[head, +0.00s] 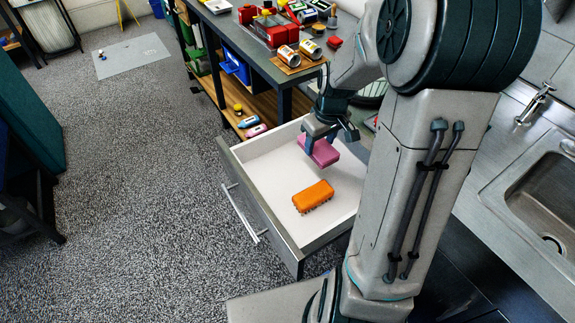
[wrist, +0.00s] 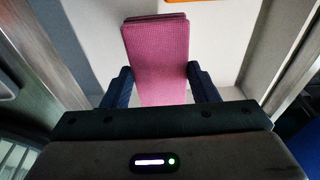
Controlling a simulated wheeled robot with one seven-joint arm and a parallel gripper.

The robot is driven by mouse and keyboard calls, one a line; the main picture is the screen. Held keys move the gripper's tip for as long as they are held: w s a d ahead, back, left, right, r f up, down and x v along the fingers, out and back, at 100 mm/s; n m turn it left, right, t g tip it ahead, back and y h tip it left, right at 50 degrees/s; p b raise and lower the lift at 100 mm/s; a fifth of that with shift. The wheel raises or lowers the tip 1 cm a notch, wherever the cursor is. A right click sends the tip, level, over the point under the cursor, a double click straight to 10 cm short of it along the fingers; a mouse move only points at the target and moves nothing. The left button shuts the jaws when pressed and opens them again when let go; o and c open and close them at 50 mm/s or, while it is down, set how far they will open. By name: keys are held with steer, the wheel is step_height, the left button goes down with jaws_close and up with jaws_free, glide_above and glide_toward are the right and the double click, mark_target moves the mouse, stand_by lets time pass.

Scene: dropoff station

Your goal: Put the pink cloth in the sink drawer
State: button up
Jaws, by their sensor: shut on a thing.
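The pink cloth (head: 321,152) is a folded, flat block. My gripper (head: 322,137) is shut on it and holds it over the open sink drawer (head: 235,163). In the wrist view the cloth (wrist: 157,52) sits between the two dark fingers of my gripper (wrist: 160,85), with the white drawer floor behind it. I cannot tell exactly how high the cloth is above the drawer floor. An orange brush (head: 313,196) lies in the drawer, near its middle.
The sink (head: 545,195) and counter are at the right. A workbench (head: 262,65) with cans and red items stands behind the drawer. Its lower shelf (head: 262,103) holds bottles. Around the orange brush, the drawer floor is bare. Grey carpet (head: 130,200) at the left is open.

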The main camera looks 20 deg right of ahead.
steer(key=w+a+f, duration=0.1)
steer(key=a, duration=0.1)
steer(key=w+a+f, duration=0.1)
steer(key=a+f, duration=0.1)
steer(key=a, duration=0.1)
steer(key=w+a+f, duration=0.1)
steer(key=a+f, duration=0.1)
steer(key=shift+w+a+f, duration=0.1)
steer(key=shift+a, duration=0.3)
steer(key=shift+f, duration=1.95)
steer(key=shift+f+b, duration=0.3)
steer(key=shift+b, duration=0.15)
steer(key=o, duration=0.9)
steer(key=shift+r, duration=0.1)
steer(key=shift+o, duration=0.2)
steer(key=shift+r, duration=0.1)
